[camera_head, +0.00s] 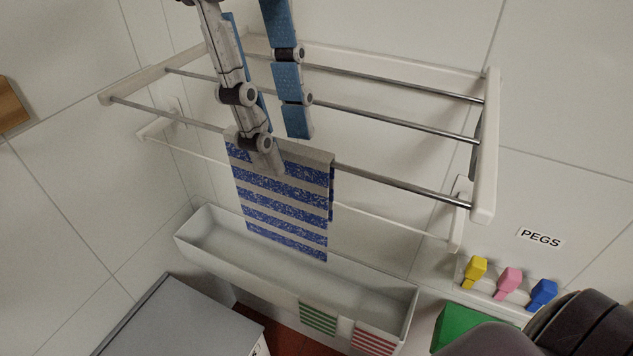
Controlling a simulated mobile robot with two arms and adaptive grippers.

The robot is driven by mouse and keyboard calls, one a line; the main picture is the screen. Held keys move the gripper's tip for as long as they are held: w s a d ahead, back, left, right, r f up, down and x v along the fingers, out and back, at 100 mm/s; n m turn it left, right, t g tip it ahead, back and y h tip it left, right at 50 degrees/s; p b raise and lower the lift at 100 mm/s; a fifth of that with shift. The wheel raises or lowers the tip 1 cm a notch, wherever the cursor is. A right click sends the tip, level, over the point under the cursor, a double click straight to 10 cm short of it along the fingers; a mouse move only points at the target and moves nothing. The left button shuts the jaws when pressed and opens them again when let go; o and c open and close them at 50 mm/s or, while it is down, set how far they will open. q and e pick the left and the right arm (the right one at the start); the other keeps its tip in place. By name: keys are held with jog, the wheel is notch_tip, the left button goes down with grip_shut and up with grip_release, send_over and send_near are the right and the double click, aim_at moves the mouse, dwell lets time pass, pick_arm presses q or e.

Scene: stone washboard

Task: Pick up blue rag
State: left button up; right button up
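The blue rag (282,207), with blue and pale grey stripes, hangs folded over the front metal bar of a white wall rack. My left gripper (281,146) comes down from the top with its fingers apart. One fingertip lies in front of the rag's upper part, and the blue-padded finger is behind the front bar. The fingers straddle the rag's top edge. I cannot tell whether either finger touches it.
The wall rack (484,150) has several bars. A white trough (290,275) lies below, with a green-striped cloth (319,317) and a red-striped cloth (375,339) over its front edge. Yellow, pink (509,281) and blue pegs sit at right under a "PEGS" label (540,237). A grey-topped box (180,320) stands lower left.

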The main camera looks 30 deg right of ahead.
aim_at(282, 187)
pick_arm(q)
jog(key=shift+w+a+t+y, duration=0.1)
jog(key=shift+a+t+y, duration=0.2)
jog(key=shift+t, duration=0.1)
jog(key=shift+w+d+f+t, duration=0.1)
jog(key=shift+f+t, duration=0.1)
jog(key=shift+t, duration=0.1)
jog(key=shift+f, duration=0.8)
jog(key=shift+w+f+p, duration=0.1)
jog(key=shift+f+p, duration=0.5)
jog(key=shift+f, duration=0.15)
notch_tip(282, 187, down, 3)
jog(key=shift+f+p, duration=0.2)
jog(key=shift+p, duration=0.45)
jog(key=shift+d+f, duration=0.1)
jog(key=shift+f, duration=0.25)
pick_arm(e)
jog(key=shift+a+r, duration=0.2)
jog(key=shift+r, duration=1)
pick_arm(q)
jog(key=shift+c, duration=0.3)
grip_shut()
